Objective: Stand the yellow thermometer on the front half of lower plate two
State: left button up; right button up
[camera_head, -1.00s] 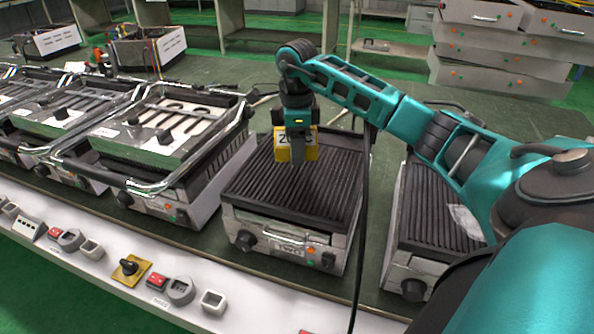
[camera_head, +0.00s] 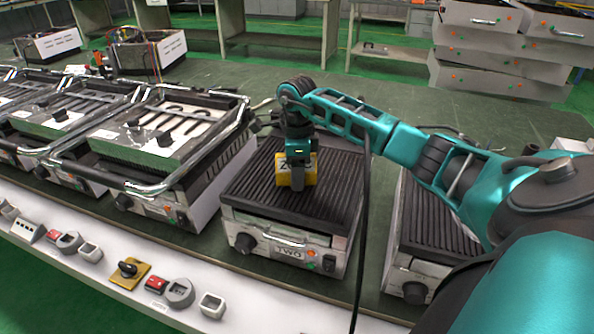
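The yellow thermometer (camera_head: 311,170) is a small upright block with a dark display, partly hidden behind a gripper finger. My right gripper (camera_head: 297,178) is shut on it, pointing straight down over lower plate two (camera_head: 270,205). That plate is dark and ribbed, on a metal unit labelled TWO (camera_head: 288,252). The thermometer's bottom is at or just above the ribs, around the middle of the plate. I cannot tell whether it touches. My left gripper is not in view.
Another dark ribbed plate (camera_head: 430,215) stands to the right, partly behind my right arm. Grill units with chrome handles (camera_head: 165,130) stand to the left. A black cable (camera_head: 363,240) hangs in front of plate two's right edge. Knobs and switches line the front ledge (camera_head: 110,265).

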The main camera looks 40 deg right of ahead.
jog(key=o, duration=0.3)
